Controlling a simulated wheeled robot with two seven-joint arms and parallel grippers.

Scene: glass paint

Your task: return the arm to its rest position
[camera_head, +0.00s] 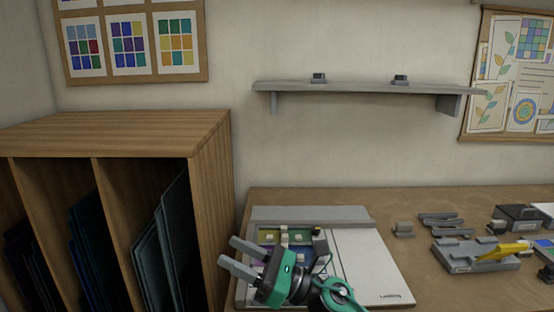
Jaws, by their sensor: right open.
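My right gripper (235,257) shows at the bottom centre, with a green body and two grey fingers. Its fingers are apart, point left and hold nothing. It is in front of the left part of a white board (365,262) on the table and hides some of it. Behind the gripper, a panel of coloured squares (268,236) with small pale blocks lies on the board. My left gripper is not in view.
A wooden cabinet (210,165) with upright dark sheets stands at the left, close to my gripper. On the table (440,290) at the right are grey holders (440,222) and a grey fixture with a yellow tool (508,250). A wall shelf (365,88) hangs above.

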